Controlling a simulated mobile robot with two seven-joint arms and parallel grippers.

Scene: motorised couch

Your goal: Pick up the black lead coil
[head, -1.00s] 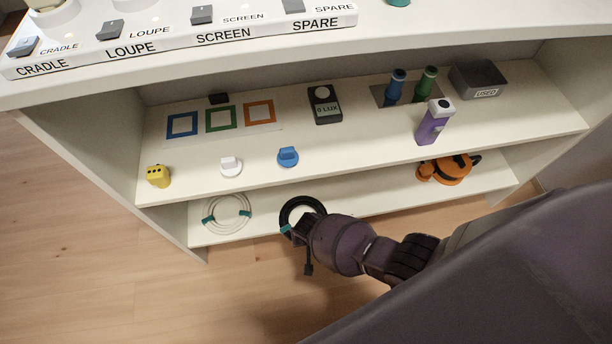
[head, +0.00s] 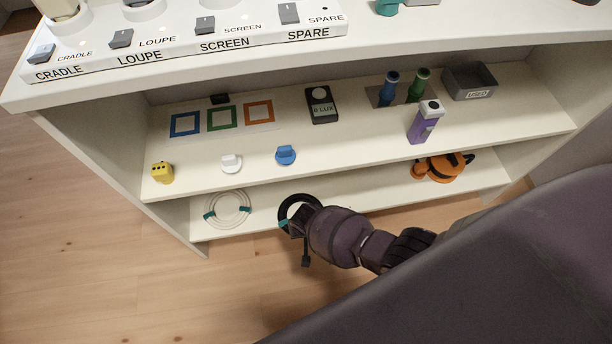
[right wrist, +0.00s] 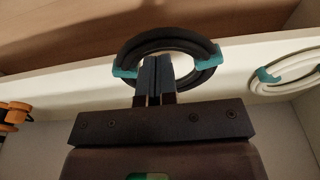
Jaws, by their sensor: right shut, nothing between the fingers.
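The black lead coil (head: 284,207) lies on the lower shelf (head: 345,208), with a teal tie showing at its left. In the right wrist view the coil (right wrist: 131,52) has a teal tie on each side. My right gripper (head: 301,214) is at the coil and hides its lower right part. In the right wrist view its fingertips (right wrist: 155,72) are together, in front of the coil's near rim, with nothing seen between them. Whether they touch the coil I cannot tell. My left gripper is not in view.
A white coil (head: 229,209) with teal ties lies left of the black one. An orange coiled item (head: 445,167) is at the right of the lower shelf. The shelf above holds a yellow block (head: 162,173), white and blue knobs and a purple bottle (head: 424,126).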

